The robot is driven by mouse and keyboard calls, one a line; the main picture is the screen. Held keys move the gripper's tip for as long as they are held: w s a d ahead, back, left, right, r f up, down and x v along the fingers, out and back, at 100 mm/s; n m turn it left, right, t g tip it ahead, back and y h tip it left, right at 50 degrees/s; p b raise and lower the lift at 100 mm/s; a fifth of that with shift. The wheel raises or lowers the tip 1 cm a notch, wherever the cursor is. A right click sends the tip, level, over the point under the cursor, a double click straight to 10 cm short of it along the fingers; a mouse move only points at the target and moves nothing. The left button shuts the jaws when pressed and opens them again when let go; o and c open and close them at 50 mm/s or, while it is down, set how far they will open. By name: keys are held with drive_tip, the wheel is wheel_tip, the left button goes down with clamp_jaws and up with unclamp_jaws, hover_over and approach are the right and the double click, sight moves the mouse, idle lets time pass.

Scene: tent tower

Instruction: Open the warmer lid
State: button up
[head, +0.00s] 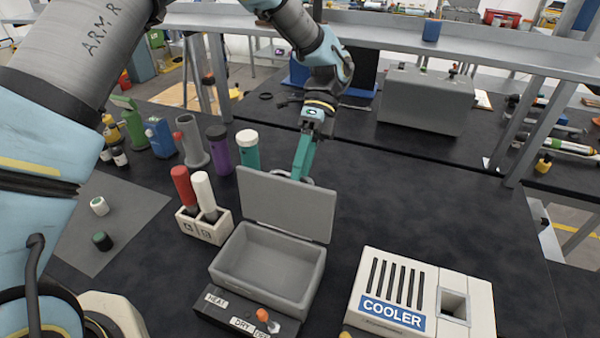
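The warmer (268,265) is a grey box on a dark base with HEAT and DRY labels and an orange-tipped switch. Its lid (287,204) stands raised, roughly upright at the back edge, and the inside looks empty. My gripper (303,172) is just behind the upper part of the lid, pointing down. The lid hides part of the gripper's tips, so I cannot tell whether they touch it or how far apart they are.
A white cooler (420,298) stands right of the warmer. A holder (205,228) with a red-capped and a white-capped tube stands at its left. Purple (220,150) and teal (248,150) containers stand behind. A grey case (425,100) is at the back right. The table right of the lid is clear.

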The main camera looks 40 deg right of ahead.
drive_tip(key=shift+r, duration=0.15)
wheel_tip(320, 180, up, 10)
drive_tip(key=b, duration=0.4)
idle(0.6)
